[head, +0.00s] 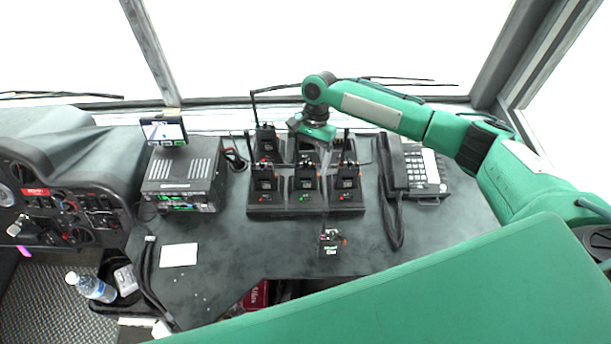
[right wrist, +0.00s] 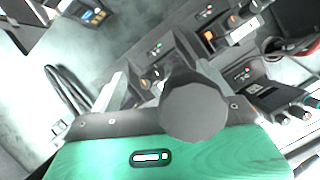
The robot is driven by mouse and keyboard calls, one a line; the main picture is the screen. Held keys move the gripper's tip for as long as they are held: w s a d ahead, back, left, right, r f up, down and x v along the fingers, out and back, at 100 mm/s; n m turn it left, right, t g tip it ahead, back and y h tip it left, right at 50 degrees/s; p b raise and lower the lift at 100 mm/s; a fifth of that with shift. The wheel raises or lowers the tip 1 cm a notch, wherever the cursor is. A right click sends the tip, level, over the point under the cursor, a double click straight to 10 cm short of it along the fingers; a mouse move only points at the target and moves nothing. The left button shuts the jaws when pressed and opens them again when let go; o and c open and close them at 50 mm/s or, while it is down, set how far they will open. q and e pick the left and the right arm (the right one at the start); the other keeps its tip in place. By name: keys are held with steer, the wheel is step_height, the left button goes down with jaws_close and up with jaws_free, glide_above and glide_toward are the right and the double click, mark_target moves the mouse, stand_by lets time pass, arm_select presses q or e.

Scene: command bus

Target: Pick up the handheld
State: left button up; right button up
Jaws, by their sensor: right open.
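A black handheld (head: 330,242) with a small antenna is by itself on the dark desk, in front of the charging rack. Several more black handhelds, such as the front left one (head: 263,181), stand upright in the rack (head: 305,210). My right gripper (head: 325,152) is open and empty above the rack's right half, behind the loose handheld and apart from it. It hides part of the back row. In the right wrist view, a loose handheld (right wrist: 88,12) shows at the upper left, and rack slots with small lights lie behind the fingers. My left gripper is not in view.
A desk phone (head: 425,170) with a dangling cord stands right of the rack. A radio unit (head: 182,185) with a small screen (head: 164,131) stands left. A white card (head: 179,255) lies on the desk. The desk around the loose handheld is clear; an opening lies in front.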

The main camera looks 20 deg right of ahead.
steer(key=shift+s+f, duration=0.1)
steer(key=shift+f, duration=0.25)
steer(key=c, duration=1.5)
steer(key=shift+r, duration=0.1)
